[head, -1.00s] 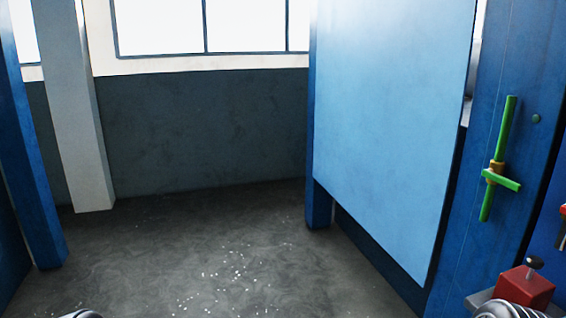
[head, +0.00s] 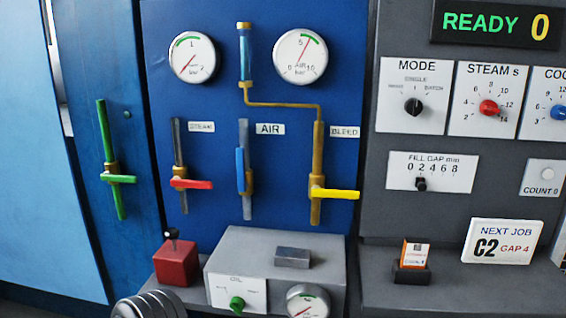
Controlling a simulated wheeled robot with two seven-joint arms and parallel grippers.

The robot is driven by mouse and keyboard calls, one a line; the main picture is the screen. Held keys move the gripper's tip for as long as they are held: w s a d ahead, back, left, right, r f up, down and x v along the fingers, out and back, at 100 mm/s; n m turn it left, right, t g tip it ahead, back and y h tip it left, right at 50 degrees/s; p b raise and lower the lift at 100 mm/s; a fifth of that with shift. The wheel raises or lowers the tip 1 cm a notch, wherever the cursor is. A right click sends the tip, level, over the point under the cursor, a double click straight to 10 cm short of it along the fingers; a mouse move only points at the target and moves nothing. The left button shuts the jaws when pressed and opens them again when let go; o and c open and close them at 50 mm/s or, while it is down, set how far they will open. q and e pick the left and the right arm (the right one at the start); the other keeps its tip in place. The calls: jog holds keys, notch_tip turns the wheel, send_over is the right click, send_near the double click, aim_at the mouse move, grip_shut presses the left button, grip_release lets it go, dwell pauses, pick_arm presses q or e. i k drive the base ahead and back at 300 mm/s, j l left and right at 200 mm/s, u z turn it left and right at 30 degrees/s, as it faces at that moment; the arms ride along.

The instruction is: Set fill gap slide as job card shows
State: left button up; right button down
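The fill gap slide (head: 420,184) is a small black knob under a white FILL GAP scale plate (head: 458,172) marked 0 2 4 6 8. The knob stands near the 2 mark. The job card (head: 502,241) is a white card leaning on the ledge at the right, reading NEXT JOB, C2, GAP 4. Neither gripper shows in the head view; only a ribbed metal part, likely of my arm, shows at the bottom left.
The grey panel (head: 388,215) holds MODE (head: 413,106), STEAM (head: 489,107) and blue (head: 558,112) dials and a READY display (head: 490,24). An orange-white box (head: 415,254) in a black holder (head: 411,275) stands on the ledge below the slide. Valves with coloured handles are left.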

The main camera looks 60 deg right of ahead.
aim_at(422, 186)
jog(key=z, duration=3.05)
